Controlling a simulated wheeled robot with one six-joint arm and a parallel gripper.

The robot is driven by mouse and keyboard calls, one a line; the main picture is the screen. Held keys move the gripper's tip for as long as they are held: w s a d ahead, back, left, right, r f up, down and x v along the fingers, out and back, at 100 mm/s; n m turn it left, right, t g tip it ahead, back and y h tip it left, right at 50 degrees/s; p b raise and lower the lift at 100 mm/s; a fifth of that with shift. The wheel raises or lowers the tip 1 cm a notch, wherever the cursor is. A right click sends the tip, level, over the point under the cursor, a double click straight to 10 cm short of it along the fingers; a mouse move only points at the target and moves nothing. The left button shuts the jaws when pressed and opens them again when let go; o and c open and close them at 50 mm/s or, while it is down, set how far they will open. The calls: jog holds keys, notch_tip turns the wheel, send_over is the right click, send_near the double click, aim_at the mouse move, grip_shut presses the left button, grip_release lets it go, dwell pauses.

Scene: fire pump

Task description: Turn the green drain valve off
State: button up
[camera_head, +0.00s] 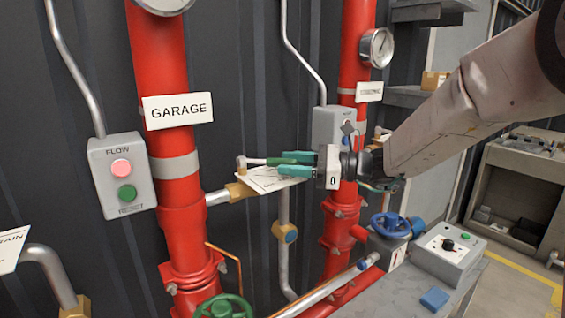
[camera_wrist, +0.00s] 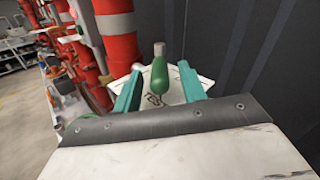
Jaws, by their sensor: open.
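The green drain valve is a lever with a green handle (camera_wrist: 159,76) on a metal stem. In the head view, the lever (camera_head: 254,161) sits above a brass fitting (camera_head: 240,190) on the side of the GARAGE pipe. A white tag (camera_head: 266,181) hangs below it, its text unreadable here. My gripper (camera_head: 284,164) is open, its teal fingers reaching left to the lever. In the wrist view, the green handle lies between the two spread fingers, with gaps on both sides. The fingers partly hide the handle in the head view.
The red GARAGE pipe (camera_head: 178,243) stands left, with a FLOW button box (camera_head: 121,174) beside it. A second red pipe (camera_head: 343,232) and grey box (camera_head: 331,124) are behind my gripper. A green handwheel (camera_head: 224,307) and blue handwheel (camera_head: 390,225) are lower.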

aim_at(268, 162)
jog(key=shift+w+a, duration=0.2)
jog(key=shift+a, duration=1.15)
jog(key=shift+d, duration=0.1)
grip_shut()
